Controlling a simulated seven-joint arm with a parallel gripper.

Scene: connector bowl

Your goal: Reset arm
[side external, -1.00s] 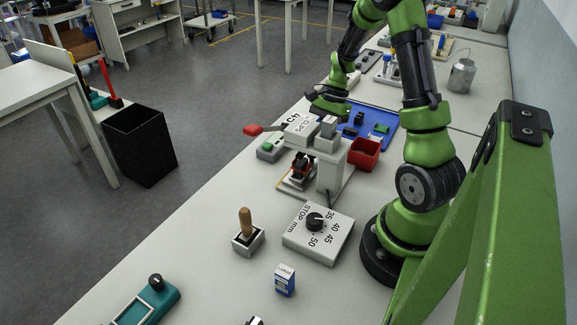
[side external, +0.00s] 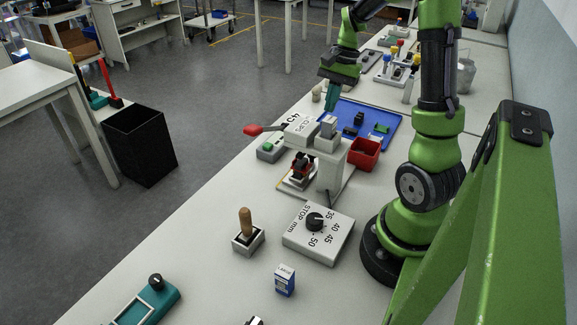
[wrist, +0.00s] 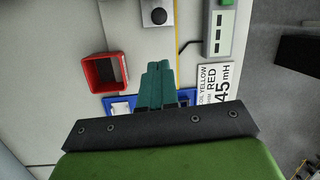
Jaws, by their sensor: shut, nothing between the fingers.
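My gripper (side external: 331,97) is raised above the left part of the blue tray (side external: 376,118), with its teal fingers pointing down. In the wrist view its fingers (wrist: 158,68) are together with nothing between them. The blue tray also shows in the wrist view (wrist: 118,98), largely hidden behind the gripper. The green arm carries nothing.
A grey press (side external: 329,165) with a red-knobbed lever (side external: 253,130) stands in front of the tray. A red bin (side external: 364,154) is beside it. A stop block with a dial (side external: 318,233), a wooden-handled stamp (side external: 246,233) and a small blue-white box (side external: 285,280) stand nearer.

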